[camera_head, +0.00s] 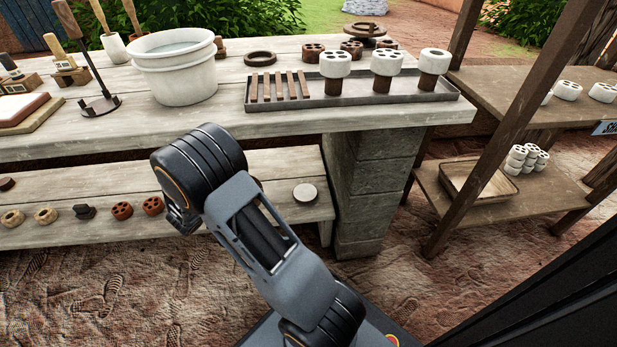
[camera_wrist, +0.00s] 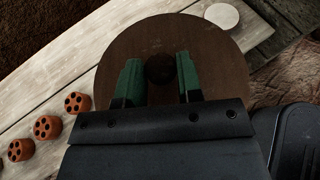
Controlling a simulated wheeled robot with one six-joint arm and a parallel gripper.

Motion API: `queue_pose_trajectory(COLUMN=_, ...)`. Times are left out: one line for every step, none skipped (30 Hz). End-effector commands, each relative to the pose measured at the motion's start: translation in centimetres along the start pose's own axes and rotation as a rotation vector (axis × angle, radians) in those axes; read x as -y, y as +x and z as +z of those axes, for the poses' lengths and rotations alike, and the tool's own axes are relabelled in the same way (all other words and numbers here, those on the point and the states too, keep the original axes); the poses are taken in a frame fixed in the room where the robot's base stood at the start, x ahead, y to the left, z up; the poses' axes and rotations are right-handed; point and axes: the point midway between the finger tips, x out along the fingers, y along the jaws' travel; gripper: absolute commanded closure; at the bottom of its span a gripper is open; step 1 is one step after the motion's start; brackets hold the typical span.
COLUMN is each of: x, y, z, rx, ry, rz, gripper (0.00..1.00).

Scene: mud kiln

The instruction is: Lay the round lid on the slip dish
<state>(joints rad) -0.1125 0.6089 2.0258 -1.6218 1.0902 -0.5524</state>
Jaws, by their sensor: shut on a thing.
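In the wrist view, my gripper (camera_wrist: 160,80) is shut on the dark knob of the round lid (camera_wrist: 160,35). The lid is a flat brown disc, held level with the view above the lower plank shelf. A small round thing with a pale top and dark rim, likely the slip dish (camera_head: 305,193), sits on the right end of the lower shelf. The lid's height above the shelf is hard to tell.
Several orange perforated pieces (camera_wrist: 47,127) lie along the lower shelf (camera_wrist: 30,75). Above stand a white tub (camera_head: 172,85) and a grey tray (camera_head: 345,95) with white perforated pieces. A block pier (camera_head: 375,185) stands right of the lower shelf.

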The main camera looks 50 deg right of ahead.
Motion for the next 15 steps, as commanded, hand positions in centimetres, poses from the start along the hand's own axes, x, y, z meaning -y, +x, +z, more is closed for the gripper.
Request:
queue_pose_trajectory(x=1.0, y=3.6, z=-0.3, rx=0.0, ry=0.027, rz=-0.071, gripper=0.86)
queue_pose_trajectory(x=1.6, y=5.4, z=-0.2, rx=0.0, ry=0.042, rz=-0.107, gripper=0.86)
queue_pose_trajectory(x=2.5, y=7.8, z=-0.2, rx=0.0, ry=0.061, rz=-0.153, gripper=0.86)
queue_pose_trajectory(x=3.2, y=9.4, z=-0.1, rx=0.0, ry=0.074, rz=-0.185, gripper=0.86)
queue_pose_trajectory(x=3.9, y=10.9, z=-0.1, rx=0.0, ry=0.086, rz=-0.214, gripper=0.86)
queue_pose_trajectory(x=4.9, y=12.7, z=-0.1, rx=0.0, ry=0.102, rz=-0.25, gripper=0.86)
queue_pose_trajectory(x=5.6, y=13.9, z=-0.1, rx=0.0, ry=0.112, rz=-0.275, gripper=0.86)
queue_pose_trajectory(x=6.3, y=15.0, z=-0.1, rx=0.001, ry=0.122, rz=-0.297, gripper=0.86)
queue_pose_trajectory(x=7.2, y=16.3, z=-0.1, rx=0.001, ry=0.134, rz=-0.325, gripper=0.86)
queue_pose_trajectory(x=7.8, y=17.2, z=-0.2, rx=0.0, ry=0.141, rz=-0.345, gripper=0.86)
queue_pose_trajectory(x=8.6, y=18.1, z=-0.2, rx=0.001, ry=0.15, rz=-0.364, gripper=0.86)
queue_pose_trajectory(x=9.4, y=19.2, z=-0.2, rx=0.0, ry=0.158, rz=-0.387, gripper=0.86)
queue_pose_trajectory(x=9.9, y=19.9, z=-0.3, rx=0.0, ry=0.165, rz=-0.402, gripper=0.86)
queue_pose_trajectory(x=10.5, y=20.6, z=-0.3, rx=0.0, ry=0.171, rz=-0.417, gripper=0.86)
queue_pose_trajectory(x=11.2, y=21.4, z=-0.4, rx=0.0, ry=0.179, rz=-0.434, gripper=0.86)
